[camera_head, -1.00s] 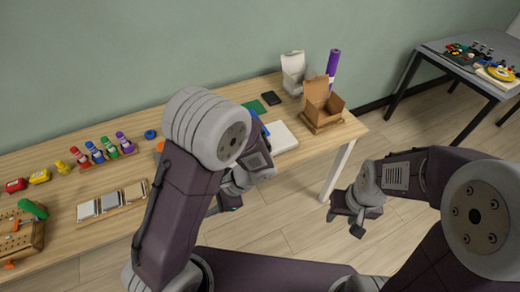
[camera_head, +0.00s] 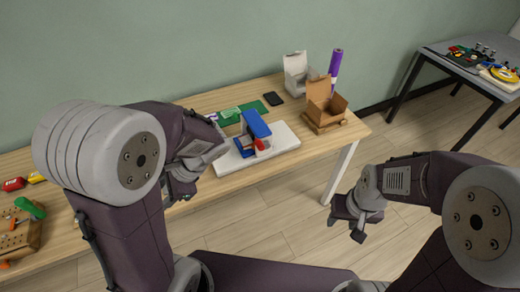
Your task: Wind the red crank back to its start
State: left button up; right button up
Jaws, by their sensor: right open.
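A blue device (camera_head: 258,125) stands on a white base plate (camera_head: 284,139) on the wooden table. A small red part (camera_head: 261,145) shows at its front, likely the red crank; its exact angle is too small to tell. My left gripper (camera_head: 176,194) is left of the white plate and apart from it, over the table's front part. My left arm partly hides it, so its jaws are unclear. My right gripper (camera_head: 352,222) is open and empty over the floor, off the table's right end.
An open cardboard box (camera_head: 325,109), a white box (camera_head: 297,76), a purple roll (camera_head: 335,65) and a black phone-like item (camera_head: 273,98) stand behind and right. A pegboard block (camera_head: 17,230) is at left. A side table (camera_head: 475,74) stands far right.

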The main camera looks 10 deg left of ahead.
pick_arm(q)
jog(key=w+d+m+t+y+b, duration=0.2)
jog(key=w+m+t+y+b, duration=0.5)
jog(key=w, duration=0.5)
jog(key=m+t+h+b, duration=0.5)
jog(key=m+t+b, duration=0.4)
jog(key=m+t, duration=0.15)
send_near(262, 150)
jog(key=shift+m, duration=0.35)
jog(key=x, duration=1.1)
jog(key=shift+w+a+r, duration=0.15)
jog(key=shift+w, duration=0.15)
pick_arm(e)
notch_tip(262, 150, down, 17)
jog(key=shift+f, duration=0.2)
pick_arm(q)
grip_shut()
